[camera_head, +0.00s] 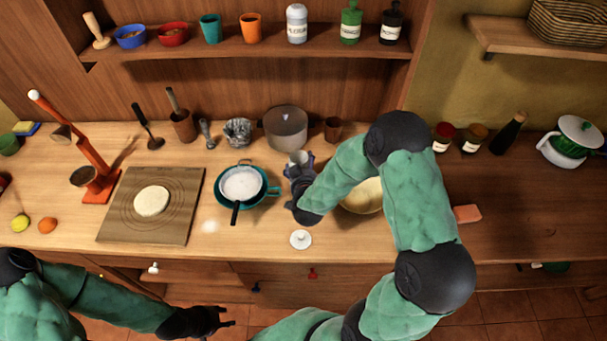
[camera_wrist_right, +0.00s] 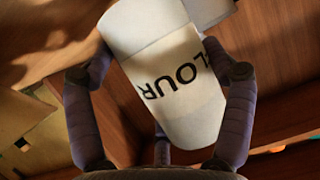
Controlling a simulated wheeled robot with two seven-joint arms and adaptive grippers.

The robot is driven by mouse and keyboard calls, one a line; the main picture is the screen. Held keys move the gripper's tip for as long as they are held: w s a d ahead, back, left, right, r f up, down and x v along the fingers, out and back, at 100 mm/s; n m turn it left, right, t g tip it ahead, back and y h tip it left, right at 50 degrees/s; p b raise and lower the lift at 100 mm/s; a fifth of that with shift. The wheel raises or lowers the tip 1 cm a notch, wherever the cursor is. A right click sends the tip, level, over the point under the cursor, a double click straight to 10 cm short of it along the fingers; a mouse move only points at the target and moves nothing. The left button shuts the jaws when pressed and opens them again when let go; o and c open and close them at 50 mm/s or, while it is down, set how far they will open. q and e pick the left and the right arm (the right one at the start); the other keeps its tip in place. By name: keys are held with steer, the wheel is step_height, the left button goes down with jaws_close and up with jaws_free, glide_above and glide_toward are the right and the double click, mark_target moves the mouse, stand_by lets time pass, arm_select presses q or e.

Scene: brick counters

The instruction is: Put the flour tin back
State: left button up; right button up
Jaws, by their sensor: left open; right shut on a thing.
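The flour tin (camera_wrist_right: 180,90) is white with black letters, of which "LOUR" shows. In the right wrist view it is tilted between the fingers of my right gripper (camera_wrist_right: 160,82), which is shut on it. In the head view my right gripper (camera_head: 299,172) is over the counter, just right of the teal pan, and largely hides the tin. My left gripper (camera_head: 226,316) is open and empty, low in front of the counter's front edge. A small white lid with a knob (camera_head: 301,240) lies near the counter's front.
The shelf (camera_head: 260,45) holds bowls, cups, a white labelled container (camera_head: 297,24) and green and black bottles. A sieve over a teal pan (camera_head: 240,183), a grey pot (camera_head: 286,128) and a yellow bowl (camera_head: 362,196) stand near my right gripper. The dough board (camera_head: 120,215) is left.

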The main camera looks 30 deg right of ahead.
steer(key=shift+w+d+f+b, duration=0.1)
steer(key=shift+f+b, duration=0.05)
steer(key=shift+f, duration=0.5)
steer(key=shift+w+d+f+b, duration=0.1)
steer(key=shift+w+f+b, duration=0.1)
steer(key=shift+f, duration=0.5)
steer(key=shift+w+d+f+b, duration=0.1)
steer(key=shift+f+b, duration=0.05)
steer(key=shift+f, duration=0.5)
steer(key=shift+s, duration=0.1)
steer(key=shift+f, duration=0.1)
steer(key=o, duration=1.3)
steer(key=shift+r, duration=0.2)
steer(key=p+v, duration=0.1)
steer(key=v, duration=1.1)
steer(key=shift+p, duration=0.4)
